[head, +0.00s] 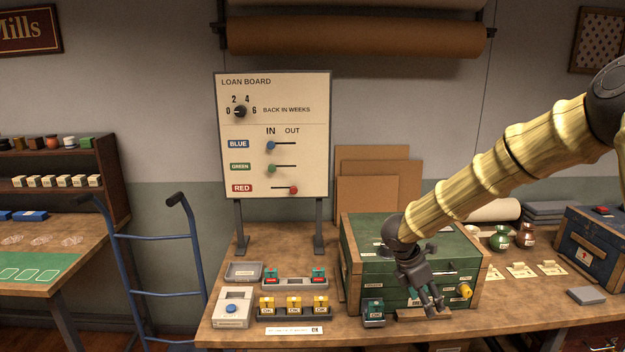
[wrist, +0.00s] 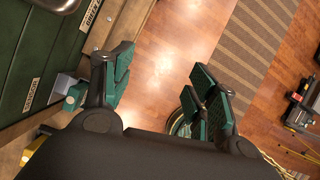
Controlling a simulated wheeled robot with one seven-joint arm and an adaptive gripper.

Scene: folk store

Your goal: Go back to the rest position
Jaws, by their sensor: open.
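My gripper (head: 432,304) is in front of the green wooden chest (head: 384,281), near the table's front edge. It is open, and nothing shows between its fingers. In the wrist view my gripper (wrist: 160,95) has its two dark green finger pads wide apart over the wooden floor. Part of the green chest (wrist: 35,60) shows at the left of that view. A small green block with a label (head: 373,312) stands on the table just left of my gripper.
The loan board (head: 272,150) stands on the table behind a grey tray (head: 295,313) of yellow-topped blocks. A blue chest (head: 590,245) is at the right. A blue hand truck (head: 152,265) stands left of the table.

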